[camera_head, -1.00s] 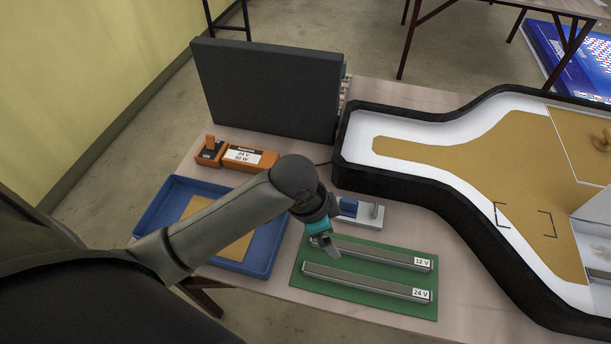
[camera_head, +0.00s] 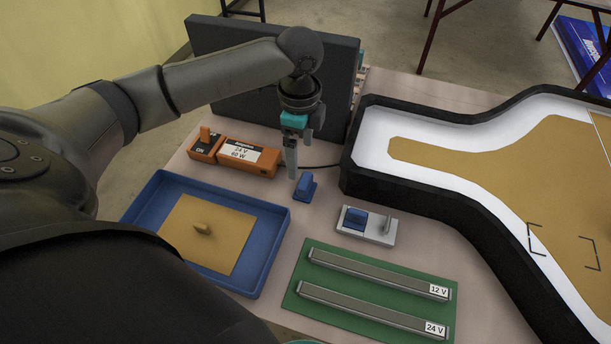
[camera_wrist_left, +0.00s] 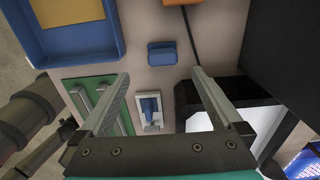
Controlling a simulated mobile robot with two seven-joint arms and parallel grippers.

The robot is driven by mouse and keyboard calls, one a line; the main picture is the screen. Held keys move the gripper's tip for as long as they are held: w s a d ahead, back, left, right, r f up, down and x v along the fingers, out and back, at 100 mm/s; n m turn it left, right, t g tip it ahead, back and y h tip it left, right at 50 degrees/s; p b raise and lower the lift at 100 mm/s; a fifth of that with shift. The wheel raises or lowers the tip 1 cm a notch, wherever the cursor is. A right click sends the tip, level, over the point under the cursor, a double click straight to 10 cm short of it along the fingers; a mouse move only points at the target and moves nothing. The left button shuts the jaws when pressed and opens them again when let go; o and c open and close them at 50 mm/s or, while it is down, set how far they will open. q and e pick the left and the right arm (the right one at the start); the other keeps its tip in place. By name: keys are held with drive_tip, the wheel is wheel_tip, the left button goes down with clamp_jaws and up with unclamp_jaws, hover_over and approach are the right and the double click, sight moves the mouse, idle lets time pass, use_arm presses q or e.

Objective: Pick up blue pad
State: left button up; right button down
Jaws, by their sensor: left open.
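A small blue pad (camera_head: 305,187) with a raised grip lies on the table in front of the orange power unit. It also shows in the left wrist view (camera_wrist_left: 162,53), between the finger lines and just beyond the tips. My left gripper (camera_head: 291,170) points down, open and empty, just behind and left of the pad in the head view, above the table. Contact with the pad cannot be seen. Another blue piece (camera_head: 355,219) sits in a grey holder (camera_head: 381,232) to the right; it shows in the left wrist view (camera_wrist_left: 150,106). My right gripper is not in view.
A blue tray (camera_head: 272,238) with a tan plate stands at the left. A green board (camera_head: 330,281) holds two strips marked 12 V and 24 V. An orange unit (camera_head: 250,157), a dark panel (camera_head: 340,75) and a black-walled lightbox (camera_head: 410,195) surround the pad.

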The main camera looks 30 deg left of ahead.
sight(305, 179)
use_arm(q)
wheel_tip(305, 179, down, 6)
drive_tip(key=shift+r+b, duration=0.2)
drive_tip(key=shift+b, duration=0.4)
drive_tip(key=f, duration=0.1)
drive_tip(key=f+b, duration=0.1)
drive_tip(key=f, duration=0.2)
drive_tip(key=shift+w+d+f+b, duration=0.15)
drive_tip(key=shift+w+d+b, duration=0.1)
drive_tip(key=shift+d+b, duration=0.15)
drive_tip(key=shift+a+f, duration=0.1)
drive_tip(key=shift+f, duration=0.3)
drive_tip(key=shift+c, duration=0.2)
drive_tip(key=c, duration=1.4)
